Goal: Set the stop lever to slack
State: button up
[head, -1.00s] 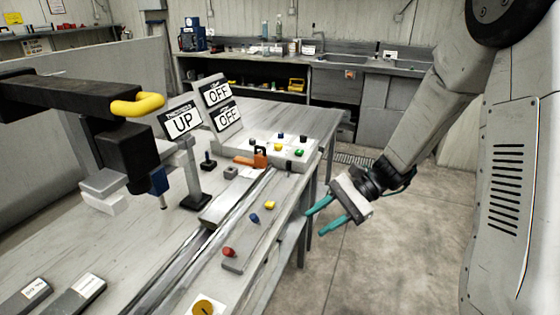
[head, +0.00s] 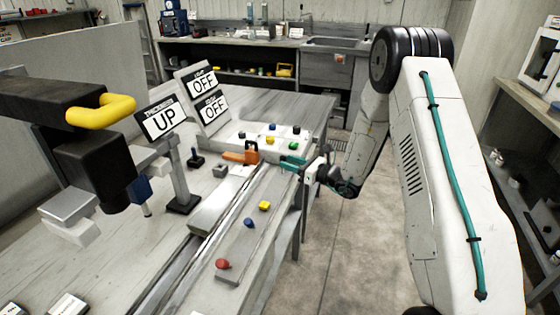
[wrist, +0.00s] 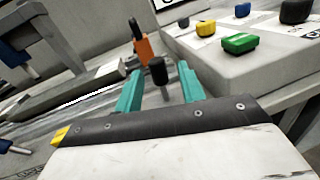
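A short lever with a black knob (wrist: 158,71), likely the stop lever, stands upright at the end of the rail in the wrist view. My gripper (head: 291,163) reaches in from the right at the far end of the rail in the head view. Its teal fingers are apart, one on each side of the black knob in the wrist view, with gaps showing. They do not appear to press on it. In the head view the gripper hides the knob. No slack marking can be read.
An orange clamp piece (head: 241,156) with a black upright stands just beyond the lever. A grey button box (head: 262,143) with several coloured buttons is close by. Red (head: 222,264), blue and yellow knobs line the rail's near side.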

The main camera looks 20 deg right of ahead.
jog(key=shift+x, duration=1.65)
grip_shut()
jog(key=shift+w+d+m+g, duration=0.3)
jog(key=shift+w+m, duration=0.1)
jog(key=shift+m, duration=0.6)
jog(key=m, duration=0.1)
jog(key=w+m, duration=0.1)
jog(key=shift+d+f+m+g, duration=0.3)
jog(key=shift+d+f+m, duration=0.05)
jog(key=shift+m, duration=0.05)
grip_release()
jog(key=v, duration=0.7)
jog(key=shift+s+d, duration=0.25)
jog(key=shift+s, duration=0.1)
